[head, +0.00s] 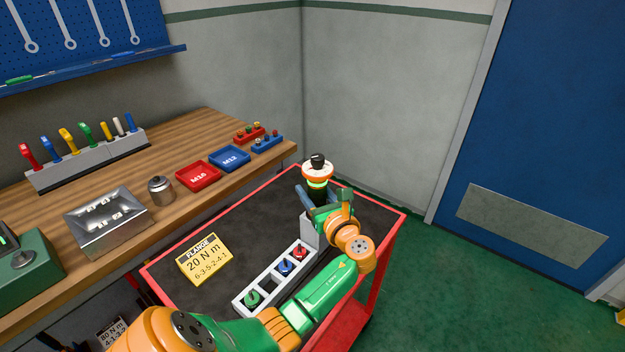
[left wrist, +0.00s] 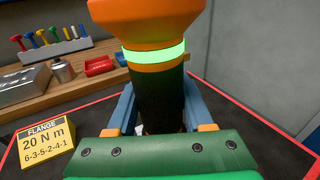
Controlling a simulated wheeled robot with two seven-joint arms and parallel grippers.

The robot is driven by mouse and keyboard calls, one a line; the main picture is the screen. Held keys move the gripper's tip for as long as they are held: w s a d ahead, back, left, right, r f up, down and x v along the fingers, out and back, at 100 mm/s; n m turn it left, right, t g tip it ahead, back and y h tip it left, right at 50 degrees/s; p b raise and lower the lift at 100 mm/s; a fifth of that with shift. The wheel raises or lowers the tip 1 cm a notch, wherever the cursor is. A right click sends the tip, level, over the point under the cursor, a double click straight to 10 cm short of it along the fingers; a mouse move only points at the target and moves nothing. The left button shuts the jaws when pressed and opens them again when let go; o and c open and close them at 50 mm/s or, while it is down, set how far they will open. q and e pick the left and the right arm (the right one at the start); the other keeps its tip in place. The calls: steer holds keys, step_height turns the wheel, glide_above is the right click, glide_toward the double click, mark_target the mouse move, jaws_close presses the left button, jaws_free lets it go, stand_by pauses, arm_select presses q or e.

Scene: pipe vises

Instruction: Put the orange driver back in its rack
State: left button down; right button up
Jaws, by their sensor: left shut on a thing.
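The orange driver (head: 317,172) stands roughly upright in my left gripper (head: 316,196), above the far right part of the red cart. It has an orange head, a glowing green ring and a dark body. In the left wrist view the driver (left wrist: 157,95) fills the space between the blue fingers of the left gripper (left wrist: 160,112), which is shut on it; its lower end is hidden. The pale rack (head: 240,302) lies on the cart, nearer than the gripper. It holds green, blue and red items, with an empty dark slot between green and blue. My right gripper is not in view.
A yellow flange card (head: 204,260) lies on the cart's dark top, left of the rack. A pale grey block (head: 309,231) stands at the rack's far end, partly behind my arm. The wooden bench (head: 130,172) with trays runs along the left.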

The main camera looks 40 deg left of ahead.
mark_target(321, 202)
arm_select(q)
steer(key=shift+f, duration=0.1)
steer(key=shift+c, duration=1.1)
jaws_free()
steer(key=v, duration=0.7)
steer(key=shift+s+d+b, duration=0.1)
steer(key=shift+d+b, duration=0.1)
steer(key=shift+b, duration=0.15)
steer(key=shift+a, duration=0.15)
